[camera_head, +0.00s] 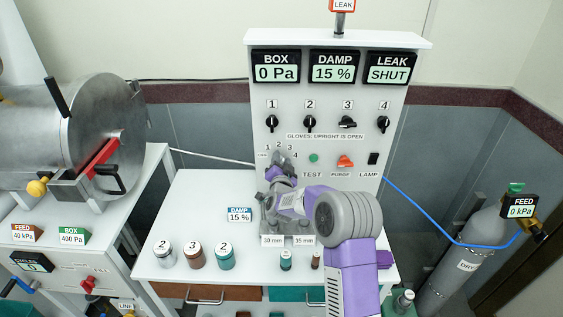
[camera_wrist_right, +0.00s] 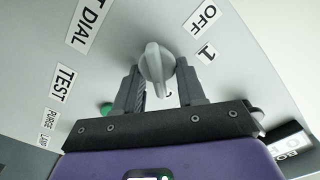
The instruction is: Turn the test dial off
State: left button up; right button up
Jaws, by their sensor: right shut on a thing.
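The test dial is a grey knob (camera_wrist_right: 154,58) on the white panel, seen in the right wrist view between my two fingers. Its OFF label (camera_wrist_right: 206,17) and 1 label (camera_wrist_right: 207,53) lie to its right there; the TEST DIAL label (camera_wrist_right: 90,25) is to its left. My right gripper (camera_head: 279,167) is at the panel below the dial numbers and is shut on the knob. In the head view the gripper and wrist hide most of the dial. Which mark the knob points to is not clear. My left gripper is not in view.
Black glove knobs (camera_head: 310,123) are above. Several jars (camera_head: 194,255) stand on the white bench (camera_head: 190,205). A gas cylinder (camera_head: 462,270) stands right.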

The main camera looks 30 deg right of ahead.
jog(key=shift+n, duration=0.4)
jog(key=shift+w+a+n, duration=0.1)
jog(key=shift+a+n, duration=0.05)
jog(key=shift+n, duration=0.75)
jog(key=n, duration=0.2)
jog(key=shift+w+a+r+n+b, duration=0.1)
jog(key=shift+n+b, duration=0.2)
jog(key=n, duration=0.3)
jog(key=n+p, duration=0.1)
jog(key=n, duration=0.1)
jog(key=shift+w+a+n, duration=0.15)
jog(key=shift+a+n, duration=0.15)
jog(key=n, duration=0.1)
jog(key=n+p, duration=0.1)
jog(key=n, duration=0.1)
jog(key=shift+w+a+n, duration=0.1)
jog(key=shift+a+n, duration=0.1)
jog(key=shift+n, duration=0.1)
jog(key=n+p, duration=0.1)
jog(key=n, duration=0.2)
jog(key=shift+w+a+n, duration=0.1)
jog(key=shift+n, duration=0.2)
jog(key=n, duration=0.2)
jog(key=shift+a+f+n, duration=0.1)
jog(key=shift+f+n, duration=0.2)
jog(key=shift+f+n+p, duration=0.2)
jog(key=shift+n+p, duration=0.3)
jog(key=shift+n, duration=1.1)
